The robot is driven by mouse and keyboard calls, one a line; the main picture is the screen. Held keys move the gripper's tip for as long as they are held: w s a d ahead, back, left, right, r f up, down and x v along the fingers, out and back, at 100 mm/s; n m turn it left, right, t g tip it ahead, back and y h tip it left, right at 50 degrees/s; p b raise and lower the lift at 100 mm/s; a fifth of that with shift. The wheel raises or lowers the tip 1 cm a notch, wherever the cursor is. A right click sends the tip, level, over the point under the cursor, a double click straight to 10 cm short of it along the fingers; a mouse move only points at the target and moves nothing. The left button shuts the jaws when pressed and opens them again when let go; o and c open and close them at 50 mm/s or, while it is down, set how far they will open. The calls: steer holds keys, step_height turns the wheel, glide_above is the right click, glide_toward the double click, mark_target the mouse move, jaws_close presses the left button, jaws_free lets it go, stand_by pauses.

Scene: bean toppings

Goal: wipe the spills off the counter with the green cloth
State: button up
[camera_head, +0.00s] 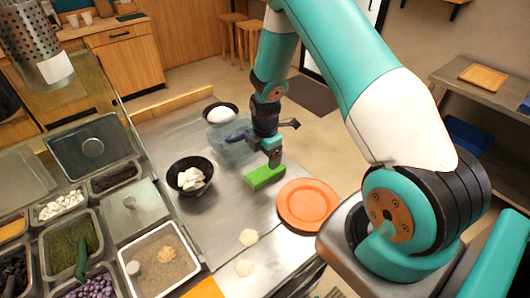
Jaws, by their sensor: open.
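The green cloth (259,179) looks like a thick folded pad and lies on the metal counter (226,205). My gripper (273,161) is pointed down right at the cloth's far right end and is open. From this angle I cannot tell whether its fingers touch the cloth. Two pale, cream-coloured spills lie on the counter nearer me, one (248,237) to the left of the orange plate and another (244,268) just below it.
The orange plate (306,204) sits right of the cloth. A black bowl with white pieces (190,181) stands to its left. Behind are a clear container (229,140) and a dark bowl with a white ball (221,114). Topping trays (70,245) fill the left.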

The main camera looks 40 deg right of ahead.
mark_target(265, 170)
steer(key=shift+f+b, duration=2.5)
steer(key=shift+f, duration=0.95)
steer(key=c, duration=0.7)
steer(key=shift+r+p, duration=1.9)
steer(key=shift+r, duration=0.7)
steer(key=shift+o, duration=0.8)
steer(key=shift+c, duration=0.5)
